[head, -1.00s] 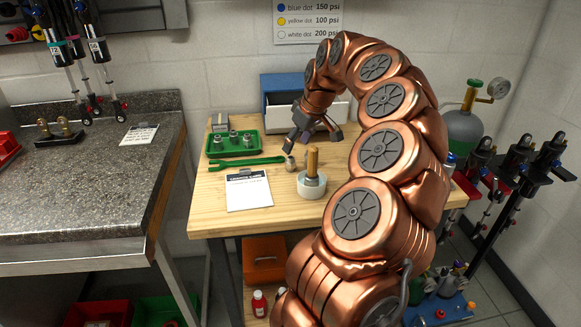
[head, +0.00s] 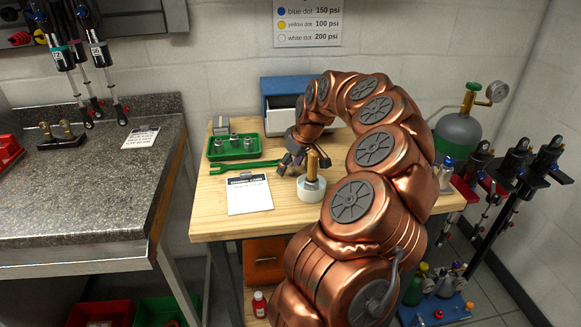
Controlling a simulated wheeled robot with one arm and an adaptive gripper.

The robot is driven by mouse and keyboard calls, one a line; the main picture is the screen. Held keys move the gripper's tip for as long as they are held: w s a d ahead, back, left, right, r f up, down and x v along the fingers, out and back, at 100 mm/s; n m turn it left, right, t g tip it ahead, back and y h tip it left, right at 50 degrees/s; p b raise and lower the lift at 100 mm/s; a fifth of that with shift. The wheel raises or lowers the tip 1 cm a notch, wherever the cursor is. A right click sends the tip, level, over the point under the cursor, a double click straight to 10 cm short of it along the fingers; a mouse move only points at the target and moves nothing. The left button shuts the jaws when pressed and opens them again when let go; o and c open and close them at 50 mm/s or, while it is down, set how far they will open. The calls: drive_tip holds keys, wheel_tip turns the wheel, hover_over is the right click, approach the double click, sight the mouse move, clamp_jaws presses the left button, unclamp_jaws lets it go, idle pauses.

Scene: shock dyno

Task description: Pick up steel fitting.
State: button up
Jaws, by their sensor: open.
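My gripper (head: 291,163) is open and low over the wooden bench, just right of the green wrench's end and left of the brass post. The single small steel fitting at this spot is now hidden or too small to make out behind the fingers; I cannot tell whether they touch it. Several similar steel fittings (head: 248,143) stand in the green tray (head: 226,156) to the left, apart from my gripper.
A blue box (head: 282,87) stands behind.

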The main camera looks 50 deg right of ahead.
drive_tip(key=shift+c, duration=0.2)
clamp_jaws()
idle(0.3)
